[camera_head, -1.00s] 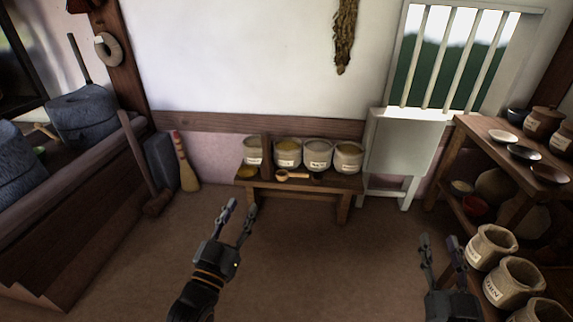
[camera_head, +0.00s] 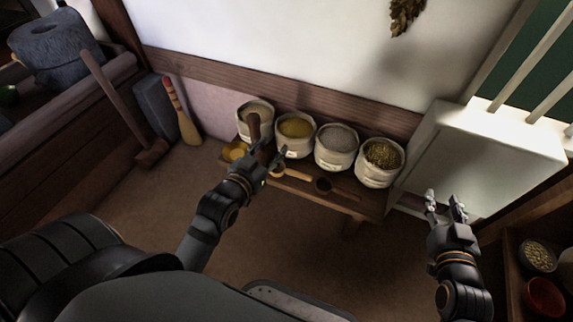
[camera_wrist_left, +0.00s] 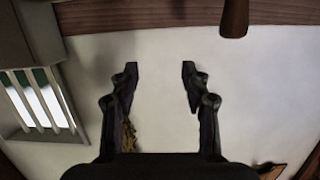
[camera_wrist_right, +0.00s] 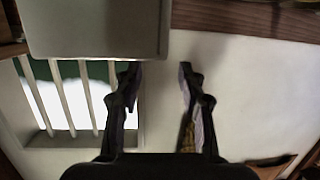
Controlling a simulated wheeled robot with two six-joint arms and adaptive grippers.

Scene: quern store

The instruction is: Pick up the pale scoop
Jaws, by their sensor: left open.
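The pale scoop (camera_head: 279,171) lies on the low wooden bench (camera_head: 345,200), in front of the white sacks, with its bowl to the left and handle to the right. My left gripper (camera_head: 268,157) is just above and left of the scoop's bowl in the head view, partly covering that area. It is empty, and its fingers (camera_wrist_left: 158,85) stand apart in the left wrist view. I cannot tell whether it touches anything. My right gripper (camera_head: 445,198) is open and empty, off to the right in front of the white cabinet. Neither wrist view shows the scoop.
Several labelled sacks, one with yellow grain (camera_head: 296,130), line the bench's back. A brown wooden upright (camera_head: 254,126) stands close behind my left gripper. A broom (camera_head: 184,118) leans nearby.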

